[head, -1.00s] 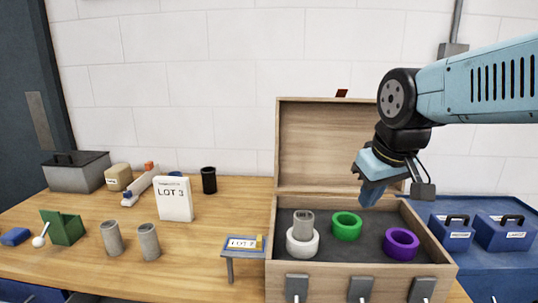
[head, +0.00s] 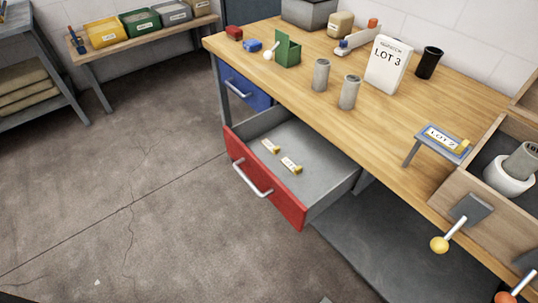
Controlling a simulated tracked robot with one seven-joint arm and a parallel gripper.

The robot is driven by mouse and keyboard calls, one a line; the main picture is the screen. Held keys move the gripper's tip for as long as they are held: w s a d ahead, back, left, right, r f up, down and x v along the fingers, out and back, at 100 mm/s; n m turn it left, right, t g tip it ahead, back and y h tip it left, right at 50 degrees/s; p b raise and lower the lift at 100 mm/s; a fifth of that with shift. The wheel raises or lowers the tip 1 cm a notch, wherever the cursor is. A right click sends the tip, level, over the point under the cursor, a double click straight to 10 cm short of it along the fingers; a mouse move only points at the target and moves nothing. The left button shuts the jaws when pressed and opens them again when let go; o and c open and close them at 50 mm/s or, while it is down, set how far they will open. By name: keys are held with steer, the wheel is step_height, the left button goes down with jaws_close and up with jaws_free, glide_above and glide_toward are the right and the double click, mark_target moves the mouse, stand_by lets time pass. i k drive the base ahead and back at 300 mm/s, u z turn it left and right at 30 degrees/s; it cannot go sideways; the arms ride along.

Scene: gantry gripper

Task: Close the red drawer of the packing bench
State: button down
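The red drawer (head: 262,186) of the packing bench (head: 300,85) is pulled well out below the bench top in the head view. Its red front carries a silver bar handle (head: 252,179) and faces the lower left.
Open concrete floor (head: 130,200) lies in front of the drawer. Levers with yellow (head: 439,244) and orange (head: 505,297) knobs jut from the wooden case (head: 470,185) at right.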

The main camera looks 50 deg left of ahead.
mark_target(328, 173)
steer(key=z, duration=0.85)
steer(key=i, duration=0.1)
steer(key=u, duration=3.05)
steer(key=k, duration=0.9)
steer(key=u, duration=0.15)
steer(key=i, duration=0.9)
steer(key=z, duration=0.1)
